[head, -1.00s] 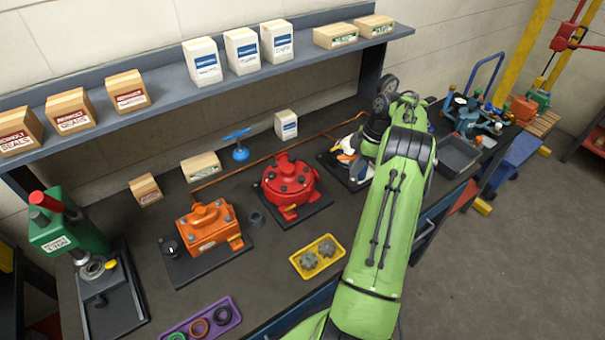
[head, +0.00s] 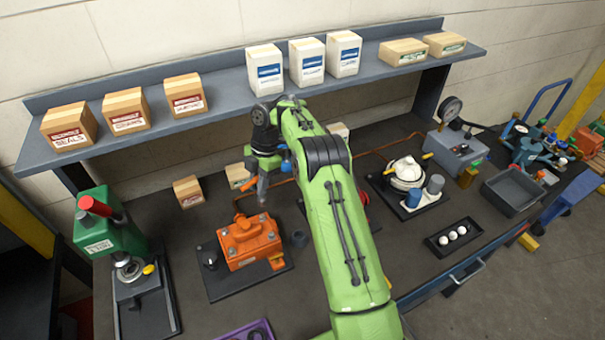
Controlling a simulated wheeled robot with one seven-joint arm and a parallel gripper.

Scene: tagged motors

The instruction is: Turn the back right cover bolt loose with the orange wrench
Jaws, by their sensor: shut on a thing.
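My gripper (head: 262,196) points down above the back right part of the orange motor (head: 247,250). The back right cover bolt is too small to single out near the gripper, and contact is unclear. The red motor (head: 363,198) is mostly hidden by my arm. The white motor (head: 406,172) stands farther right.
A green press (head: 104,232) stands at the left. Small boxes (head: 188,191) stand behind the orange motor, under a shelf (head: 225,102) with several boxes. A purple tray (head: 232,335) lies in front.

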